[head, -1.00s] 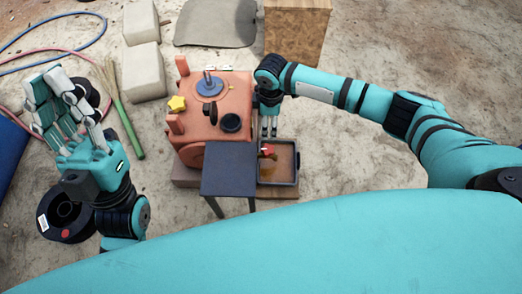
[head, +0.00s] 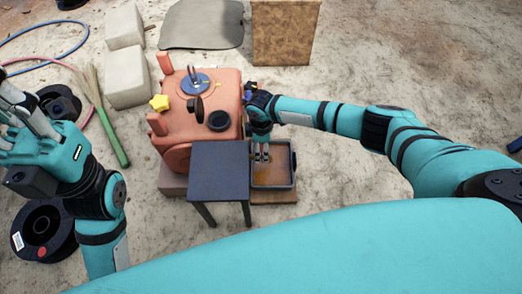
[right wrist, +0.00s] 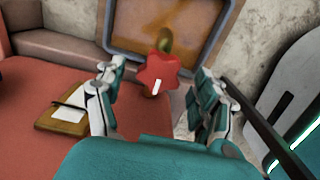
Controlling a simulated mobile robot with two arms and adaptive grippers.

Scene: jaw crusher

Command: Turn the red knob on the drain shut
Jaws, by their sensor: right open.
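In the right wrist view the red star-shaped knob (right wrist: 170,74) with a white mark sits on a brass-coloured drain fitting (right wrist: 164,40). The fingers of my right gripper (right wrist: 161,69) stand open on either side of it, with gaps visible. In the head view my right gripper (head: 261,154) points down beside the orange crusher (head: 225,85), over the inner edge of the dark tray (head: 293,172); it hides the knob there. My left gripper (head: 18,112) is open and empty at the left edge, its fingers partly cut off.
A dark small table (head: 220,168) stands left of the tray, close to my right gripper. A yellow star knob (head: 159,102) is on the crusher's left. Spools (head: 45,225), a broom (head: 108,130) and pale blocks (head: 128,77) lie to the left. Ground to the right is mostly clear.

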